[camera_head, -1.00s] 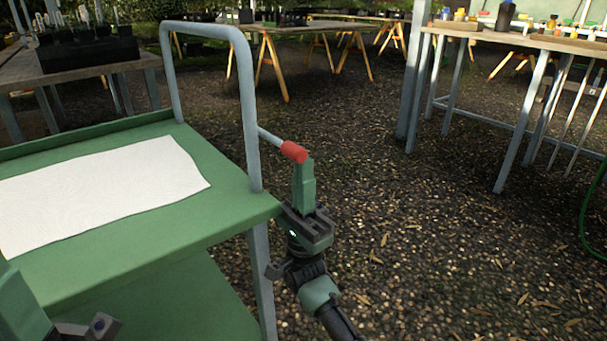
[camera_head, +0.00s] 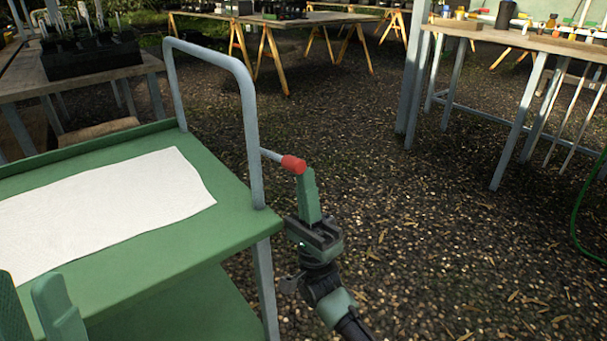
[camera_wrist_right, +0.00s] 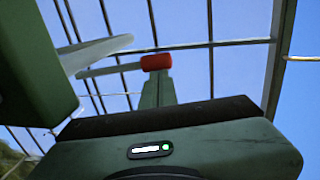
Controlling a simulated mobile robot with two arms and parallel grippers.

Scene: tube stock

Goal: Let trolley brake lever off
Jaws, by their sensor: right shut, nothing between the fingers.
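The brake lever is a pale metal rod (camera_head: 271,155) with a red grip (camera_head: 293,164). It sticks out to the right of the grey handle frame (camera_head: 253,130) of the green trolley (camera_head: 185,247). My right gripper (camera_head: 308,174) is shut and empty, its fingertips up against or just below the red grip; I cannot tell if they touch. In the right wrist view, the red grip (camera_wrist_right: 157,62) shows right at the tips of the closed fingers (camera_wrist_right: 157,88). My left gripper (camera_head: 38,292) shows at the lower left, its fingers apart, over the trolley.
A white sheet (camera_head: 105,212) lies on the trolley top. A workbench (camera_head: 560,48) stands at the right, a table with a black tray (camera_head: 92,66) at the left, trestle tables behind. A green hose (camera_head: 578,215) lies far right. The gravel floor (camera_head: 430,240) between is clear.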

